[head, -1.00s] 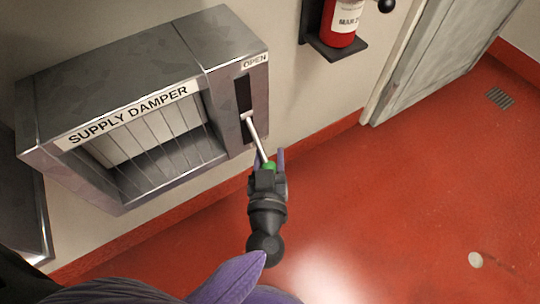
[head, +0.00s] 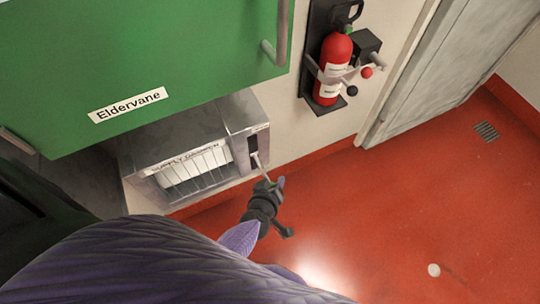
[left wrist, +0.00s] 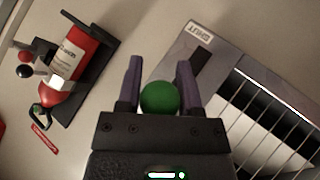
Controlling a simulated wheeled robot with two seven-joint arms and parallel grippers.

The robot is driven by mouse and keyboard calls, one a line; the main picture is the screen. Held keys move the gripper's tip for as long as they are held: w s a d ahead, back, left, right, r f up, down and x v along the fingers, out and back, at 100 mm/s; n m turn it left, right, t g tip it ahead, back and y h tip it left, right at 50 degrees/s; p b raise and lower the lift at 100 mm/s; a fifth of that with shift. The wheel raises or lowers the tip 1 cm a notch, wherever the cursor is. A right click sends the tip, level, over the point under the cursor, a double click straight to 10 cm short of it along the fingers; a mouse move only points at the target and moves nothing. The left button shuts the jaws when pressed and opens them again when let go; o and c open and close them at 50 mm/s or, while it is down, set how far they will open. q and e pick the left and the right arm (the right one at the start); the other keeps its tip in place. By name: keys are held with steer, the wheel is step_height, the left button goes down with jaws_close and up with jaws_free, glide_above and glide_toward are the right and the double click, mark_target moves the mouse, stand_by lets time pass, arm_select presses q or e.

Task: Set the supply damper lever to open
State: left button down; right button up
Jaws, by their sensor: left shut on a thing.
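The supply damper (head: 235,112) is a grey metal box with a barred opening, low on the wall in the head view. Its pale lever (head: 258,161) sticks out from the lower part of a dark slot (head: 253,145) at the box's right end. My left gripper (head: 268,183) is at the lever's outer end. In the left wrist view the lever's green knob (left wrist: 160,98) sits between my two purple fingers, which are shut on it. That view also shows a SHUT label (left wrist: 201,32) near one end of the slot. My right gripper is out of view.
A green cabinet (head: 190,50) marked Eldervane with a handle hangs above the damper. A red fire extinguisher (head: 334,60) is mounted on the wall to the right, beside a grey door (head: 425,65).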

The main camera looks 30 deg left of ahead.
arm_select(q)
step_height(320, 180, up, 8)
steer(key=w+a+n+g+h+p, duration=0.1)
steer(key=g+h+p, duration=0.3)
steer(key=p, duration=0.5)
steer(key=shift+w+a+n+h+p, duration=0.3)
steer(key=shift+a+n+h+p, duration=0.1)
steer(key=shift+n, duration=0.3)
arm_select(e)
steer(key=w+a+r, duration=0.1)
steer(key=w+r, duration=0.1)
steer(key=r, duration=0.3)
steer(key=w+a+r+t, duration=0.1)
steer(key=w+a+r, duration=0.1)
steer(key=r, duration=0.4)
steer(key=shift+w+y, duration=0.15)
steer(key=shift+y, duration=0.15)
arm_select(q)
steer(key=shift+w+r, duration=0.1)
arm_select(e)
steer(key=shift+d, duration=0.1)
arm_select(q)
steer(key=shift+c, duration=1.3)
jaws_free()
steer(key=shift+g, duration=0.3)
